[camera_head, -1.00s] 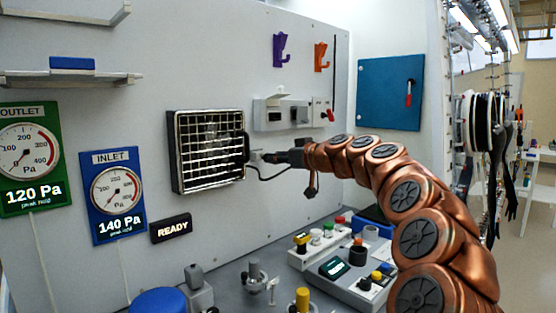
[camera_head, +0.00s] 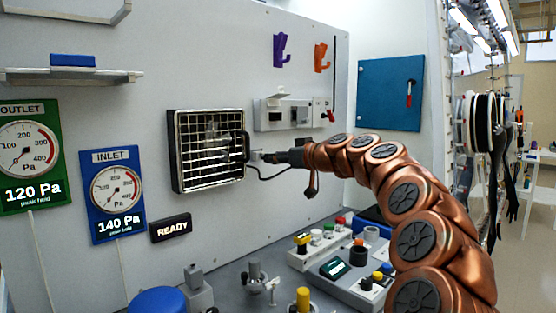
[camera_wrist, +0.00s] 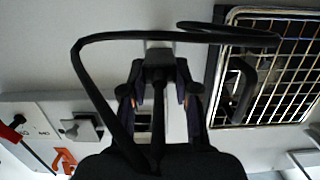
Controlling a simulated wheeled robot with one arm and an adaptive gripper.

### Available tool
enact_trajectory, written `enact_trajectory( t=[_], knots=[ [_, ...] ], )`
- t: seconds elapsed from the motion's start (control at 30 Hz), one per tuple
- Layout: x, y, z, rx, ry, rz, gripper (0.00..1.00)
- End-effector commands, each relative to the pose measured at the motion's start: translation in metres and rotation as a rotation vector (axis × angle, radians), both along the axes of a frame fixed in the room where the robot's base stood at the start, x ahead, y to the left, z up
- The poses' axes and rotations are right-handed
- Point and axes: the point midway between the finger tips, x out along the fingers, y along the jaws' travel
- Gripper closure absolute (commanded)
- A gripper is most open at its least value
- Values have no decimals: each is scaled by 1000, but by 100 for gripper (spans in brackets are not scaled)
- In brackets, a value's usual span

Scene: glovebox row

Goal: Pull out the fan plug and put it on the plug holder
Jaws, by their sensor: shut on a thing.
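The fan (camera_head: 208,150) with its wire grille hangs on the grey wall panel. It shows at the right of the wrist view (camera_wrist: 277,70). My gripper (camera_head: 268,157) is at the panel just right of the fan. In the wrist view my gripper (camera_wrist: 158,82) is shut on the dark fan plug (camera_wrist: 157,68). The plug's front is at a pale outlet block (camera_wrist: 158,45); I cannot tell whether it is still inserted. A black cord (camera_wrist: 85,68) loops from the plug to the fan. I cannot tell for certain which wall fitting is the plug holder.
A grey wall box (camera_head: 283,113) sits above my gripper, below a purple hook (camera_head: 280,50) and an orange hook (camera_head: 321,57). A blue cabinet (camera_head: 390,93) is to the right. A control console (camera_head: 345,262) and several knobs stand on the bench below.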

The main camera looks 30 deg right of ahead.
Motion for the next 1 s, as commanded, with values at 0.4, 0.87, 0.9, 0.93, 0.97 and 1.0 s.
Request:
enact_trajectory(
  t=[0.4, 0.87, 0.9, 0.93, 0.97, 1.0],
  knots=[
    [1, 0, 1, 0, -1, -1, 100],
    [10, 1, 1, 0, -2, -2, 100],
    [11, 1, 1, 0, -2, -2, 100],
    [11, 1, 1, 0, -2, -2, 100],
    [12, 2, 1, 0, -2, -2, 100],
    [13, 2, 1, 0, -2, -2, 100]
  ],
)
